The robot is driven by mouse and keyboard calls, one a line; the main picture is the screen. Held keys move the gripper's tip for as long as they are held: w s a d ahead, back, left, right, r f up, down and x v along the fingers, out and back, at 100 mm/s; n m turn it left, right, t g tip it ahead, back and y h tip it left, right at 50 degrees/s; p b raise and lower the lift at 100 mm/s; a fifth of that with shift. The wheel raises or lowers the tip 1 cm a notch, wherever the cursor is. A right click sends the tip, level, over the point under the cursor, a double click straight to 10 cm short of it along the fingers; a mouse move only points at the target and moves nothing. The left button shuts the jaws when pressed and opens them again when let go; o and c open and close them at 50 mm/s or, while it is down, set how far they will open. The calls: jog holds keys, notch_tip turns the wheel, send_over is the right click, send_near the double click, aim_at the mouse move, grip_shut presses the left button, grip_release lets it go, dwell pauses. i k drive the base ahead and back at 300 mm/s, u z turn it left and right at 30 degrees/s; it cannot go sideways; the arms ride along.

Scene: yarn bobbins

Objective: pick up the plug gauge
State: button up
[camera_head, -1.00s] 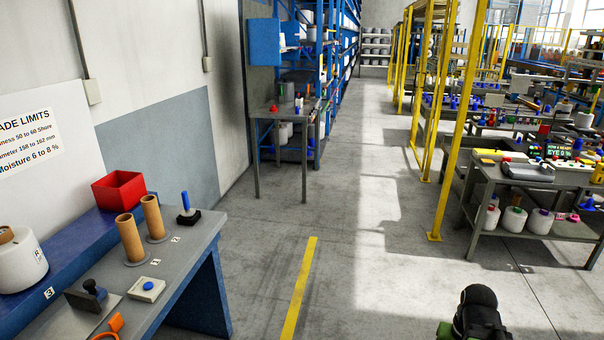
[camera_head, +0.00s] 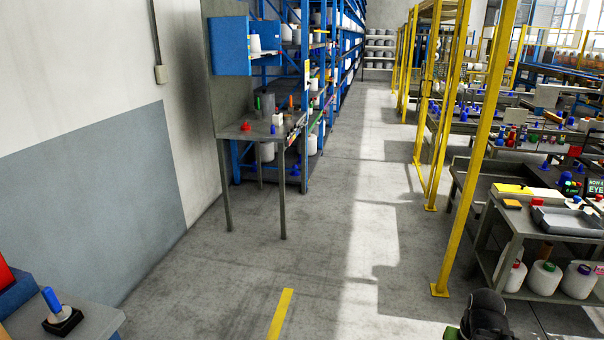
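An upright blue-handled piece on a black base (camera_head: 57,312) stands on the grey bench at the lower left. It may be the plug gauge, but I cannot tell for sure. No other piece in view is clearly a plug gauge. A black rounded part of my own arm shows at the bottom right edge. My gripper's fingers are not in view, and nothing held can be seen.
A grey table (camera_head: 252,140) with small items stands ahead by the blue shelving (camera_head: 262,70). Yellow posts (camera_head: 475,150) and a grey workbench (camera_head: 515,222) line the right. Open floor (camera_head: 335,235) with a yellow stripe (camera_head: 281,313) runs between.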

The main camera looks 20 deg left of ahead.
aim_at(59, 315)
jog(key=i, duration=0.95)
jog(key=u, duration=4.05)
jog(key=i, duration=1.05)
jog(key=z, duration=0.15)
